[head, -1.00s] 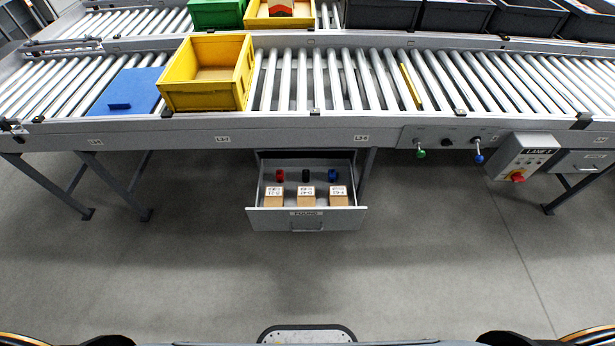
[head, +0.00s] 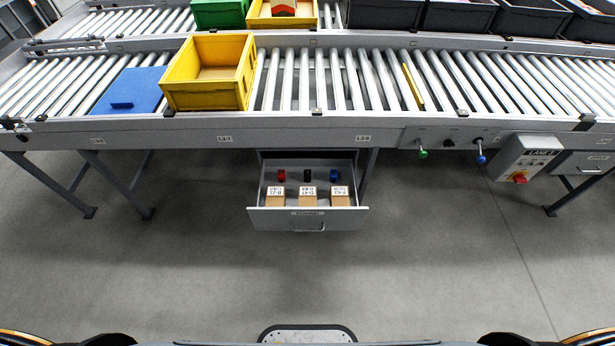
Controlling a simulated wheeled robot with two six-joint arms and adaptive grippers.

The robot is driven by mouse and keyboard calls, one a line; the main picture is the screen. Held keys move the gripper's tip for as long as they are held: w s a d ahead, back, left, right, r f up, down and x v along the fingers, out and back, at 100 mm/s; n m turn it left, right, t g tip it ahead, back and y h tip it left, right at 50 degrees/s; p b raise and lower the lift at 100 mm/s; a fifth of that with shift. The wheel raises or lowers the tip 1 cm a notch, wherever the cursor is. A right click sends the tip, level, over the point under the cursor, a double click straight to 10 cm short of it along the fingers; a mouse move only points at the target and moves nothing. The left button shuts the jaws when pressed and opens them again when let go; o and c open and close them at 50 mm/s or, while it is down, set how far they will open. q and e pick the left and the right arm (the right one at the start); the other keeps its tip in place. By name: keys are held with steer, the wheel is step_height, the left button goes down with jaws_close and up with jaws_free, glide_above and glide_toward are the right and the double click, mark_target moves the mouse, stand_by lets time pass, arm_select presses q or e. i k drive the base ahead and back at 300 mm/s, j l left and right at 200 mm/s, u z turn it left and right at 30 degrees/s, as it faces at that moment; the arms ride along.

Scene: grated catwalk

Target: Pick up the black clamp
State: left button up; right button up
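A small black object (head: 307,175), which looks like the black clamp, lies in the open grey drawer (head: 262,217) under the conveyor. It sits between a small red object (head: 281,175) and a small blue one (head: 334,175). It is too small to make out its exact shape. In front of these three stand three brown boxes with white labels: left (head: 281,200), middle (head: 307,200) and right (head: 339,200). Neither gripper shows in the head view.
The roller conveyor (head: 330,80) runs above the drawer, with a yellow crate (head: 208,95) and a blue lid-like panel (head: 128,92) on it. A control box (head: 530,157) with a red button hangs at right. Conveyor legs (head: 115,185) stand left. The floor in front is clear.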

mark_target(306, 172)
steer(key=j, duration=1.3)
steer(key=z, duration=0.05)
